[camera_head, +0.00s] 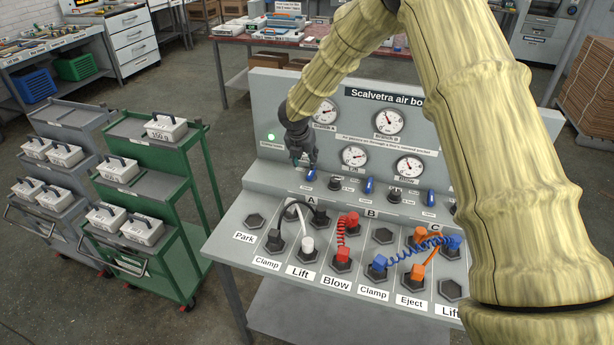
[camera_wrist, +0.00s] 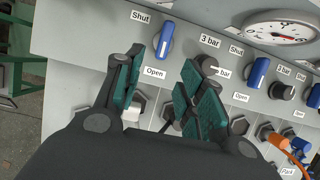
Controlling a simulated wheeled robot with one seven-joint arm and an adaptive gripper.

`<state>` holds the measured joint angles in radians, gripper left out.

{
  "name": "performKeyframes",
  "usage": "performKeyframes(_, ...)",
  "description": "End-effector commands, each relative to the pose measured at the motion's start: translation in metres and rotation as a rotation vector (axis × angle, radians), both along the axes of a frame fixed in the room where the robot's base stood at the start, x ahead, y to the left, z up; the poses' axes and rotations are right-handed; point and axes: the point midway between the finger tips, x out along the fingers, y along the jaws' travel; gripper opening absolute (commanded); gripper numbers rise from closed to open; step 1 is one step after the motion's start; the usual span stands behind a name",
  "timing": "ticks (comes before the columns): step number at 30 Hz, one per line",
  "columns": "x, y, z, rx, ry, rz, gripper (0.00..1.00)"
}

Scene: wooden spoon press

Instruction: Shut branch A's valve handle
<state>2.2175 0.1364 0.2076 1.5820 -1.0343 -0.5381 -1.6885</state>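Branch A's valve handle (camera_head: 309,175) is a small blue lever on the sloped ledge above the letter A. In the wrist view the blue handle (camera_wrist: 165,40) stands nearly upright in the picture, between a "Shut" label at its upper left and an "Open" label below. Which label it points to is hard to tell. My gripper (camera_head: 304,161) is just above it in the head view and partly hides it. In the wrist view my gripper's green-padded fingers (camera_wrist: 163,57) are apart, one each side of the handle's lower end, with visible gaps. Contact is not visible.
A dark knob (camera_wrist: 205,66) marked 3 bar sits right of the handle, close behind the right finger. Branch B's blue handle (camera_head: 369,185) is further right. Gauges (camera_head: 388,121) line the upright panel (camera_head: 262,98). Plugs and hoses (camera_head: 341,240) fill the lower panel.

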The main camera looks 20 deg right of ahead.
Motion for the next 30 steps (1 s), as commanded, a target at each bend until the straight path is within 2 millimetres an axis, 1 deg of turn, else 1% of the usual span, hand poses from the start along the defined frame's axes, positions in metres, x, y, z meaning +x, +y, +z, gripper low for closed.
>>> performKeyframes(4, 0.003, -0.005, -0.010, 0.001, 0.001, -0.003, 0.39)
performKeyframes(21, 0.025, -0.017, -0.073, 0.001, 0.002, 0.000, 0.39)
performKeyframes(27, 0.030, -0.020, -0.088, 0.001, 0.001, 0.000, 0.39)
performKeyframes(30, 0.032, -0.021, -0.093, 0.001, -0.001, -0.001, 0.39)
